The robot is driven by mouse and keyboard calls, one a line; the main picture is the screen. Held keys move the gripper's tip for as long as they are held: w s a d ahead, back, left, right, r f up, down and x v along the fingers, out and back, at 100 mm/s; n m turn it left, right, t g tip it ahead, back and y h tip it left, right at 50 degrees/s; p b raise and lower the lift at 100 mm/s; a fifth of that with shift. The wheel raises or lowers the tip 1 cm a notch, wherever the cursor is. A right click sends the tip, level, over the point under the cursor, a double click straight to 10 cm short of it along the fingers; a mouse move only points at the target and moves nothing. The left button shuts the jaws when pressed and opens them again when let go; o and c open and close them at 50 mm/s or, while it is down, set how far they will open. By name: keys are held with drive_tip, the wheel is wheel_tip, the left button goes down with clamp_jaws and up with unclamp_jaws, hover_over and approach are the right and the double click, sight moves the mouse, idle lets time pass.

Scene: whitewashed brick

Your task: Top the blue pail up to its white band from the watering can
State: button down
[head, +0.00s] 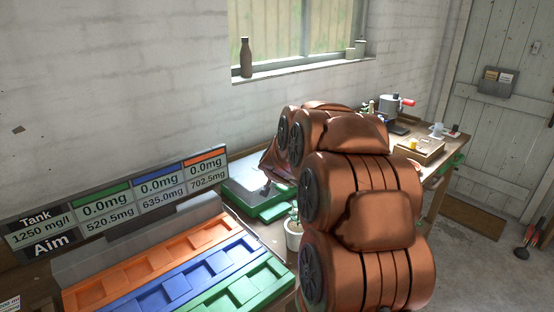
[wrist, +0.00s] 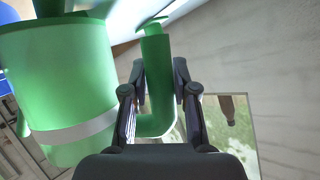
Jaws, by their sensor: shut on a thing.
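The watering can (wrist: 70,75) fills the left of the wrist view, green with a pale grey-white band low in the picture. A bent green tube (wrist: 157,85) joins its side and ends in a flared disc at the top. My gripper (wrist: 158,68) is shut on this tube, a finger on each side. The wrist picture is upside down: the bottle by the window hangs neck down. In the head view my copper arm hides the gripper and can. I cannot make out the blue pail; a blue patch at the wrist view's left edge is too cropped to identify.
Orange (head: 150,262), blue (head: 195,275) and green (head: 235,292) compartment trays lie front left, below a dose sign (head: 120,207). A small potted plant (head: 293,235) stands beside my arm. The far bench (head: 430,165) holds several items. A bottle (head: 246,60) stands on the windowsill.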

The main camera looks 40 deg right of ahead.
drive_tip(key=shift+r+p, duration=1.05)
drive_tip(key=shift+r, duration=0.75)
